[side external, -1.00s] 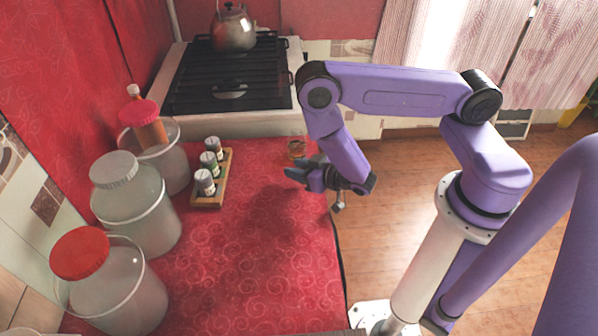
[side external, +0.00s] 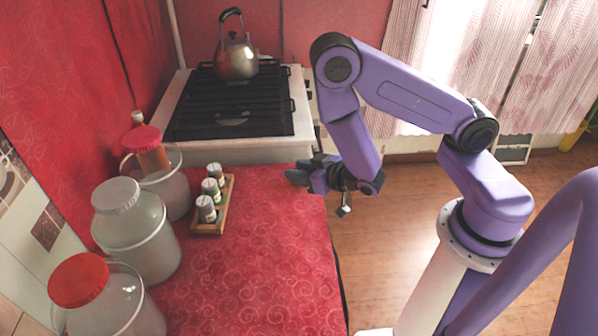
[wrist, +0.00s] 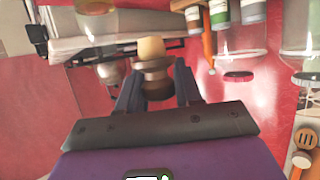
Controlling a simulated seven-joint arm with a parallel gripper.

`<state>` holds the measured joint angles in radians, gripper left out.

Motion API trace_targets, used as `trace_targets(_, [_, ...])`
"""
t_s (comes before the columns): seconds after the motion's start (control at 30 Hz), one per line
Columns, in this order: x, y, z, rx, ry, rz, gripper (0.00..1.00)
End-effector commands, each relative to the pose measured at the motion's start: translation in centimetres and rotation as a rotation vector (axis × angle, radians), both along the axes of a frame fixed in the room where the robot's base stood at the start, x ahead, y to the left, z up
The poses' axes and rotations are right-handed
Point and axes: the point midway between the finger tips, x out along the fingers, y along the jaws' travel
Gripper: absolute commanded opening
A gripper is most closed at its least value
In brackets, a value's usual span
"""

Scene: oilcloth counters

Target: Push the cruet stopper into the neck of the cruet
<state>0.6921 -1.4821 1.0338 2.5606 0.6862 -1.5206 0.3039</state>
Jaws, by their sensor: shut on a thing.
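My gripper (side external: 297,177) is over the far right part of the red counter, near the stove. In the wrist view my gripper (wrist: 156,88) is shut on the cruet stopper (wrist: 153,76), a brown turned knob with a pale cork tip. That view is upside down, so the cork tip points down. A clear glass shape with a dark reddish bottom, seemingly the cruet (wrist: 94,5), shows at the upper left there, apart from the stopper. In the side view the stopper is too small to make out, and my gripper seems to hide the cruet.
A wooden rack (side external: 226,203) with several spice jars stands to the left. Big glass jars with a pink lid (side external: 142,139), a grey lid (side external: 115,194) and a red lid (side external: 78,279) line the wall. A kettle (side external: 236,57) sits on the stove (side external: 190,151). The front counter is clear.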

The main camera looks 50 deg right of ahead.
Motion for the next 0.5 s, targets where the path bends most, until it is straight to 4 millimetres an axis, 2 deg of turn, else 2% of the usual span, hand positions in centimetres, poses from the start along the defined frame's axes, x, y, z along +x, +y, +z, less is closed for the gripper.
trace_targets(0.37, [0.1, 0.0, 0.0, 0.002, 0.0, -0.002, 0.06])
trace_targets(0.5, [1.3, -0.6, 0.7, 0.016, 0.006, -0.023, 0.06])
